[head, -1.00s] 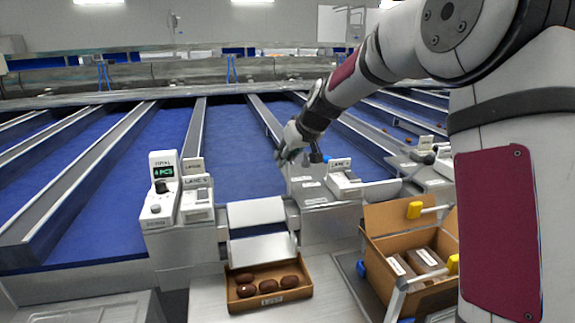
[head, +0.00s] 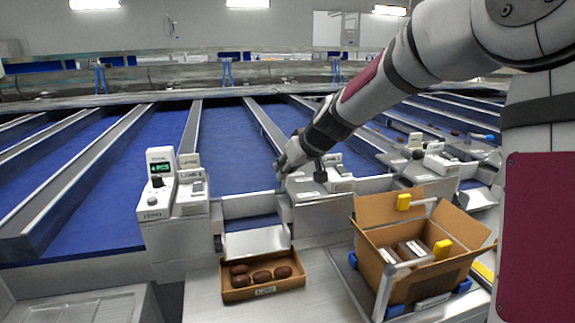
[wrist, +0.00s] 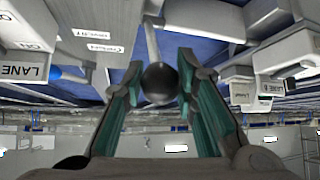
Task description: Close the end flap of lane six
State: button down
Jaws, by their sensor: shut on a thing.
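My gripper (wrist: 158,90) is shut on a dark round knob (wrist: 160,82) on a thin pale lever (wrist: 153,42), with a teal-padded finger on each side. In the head view my gripper (head: 284,166) is at the left edge of the console right of the middle lane's outlet; the knob is hidden there. At that outlet, a narrow pale flap strip (head: 249,206) spans the lane end, with blue showing below it. A pale sloping plate (head: 257,243) sits lower, above the date box. The lane numbers are too small to read surely.
A cardboard box with dates (head: 263,293) stands under the outlet. A larger open carton (head: 380,267) stands right of it in a stand with yellow and blue clips. A white scale unit (head: 157,186) is left of the outlet. Blue lanes with metal dividers run behind.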

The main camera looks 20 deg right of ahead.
jog(key=shift+s+a+f, duration=0.1)
jog(key=shift+s+f, duration=0.3)
jog(key=c, duration=1.3)
grip_release()
jog(key=shift+r, duration=0.15)
jog(key=shift+s+d+r, duration=0.2)
jog(key=v, duration=1.1)
jog(key=shift+s, duration=0.2)
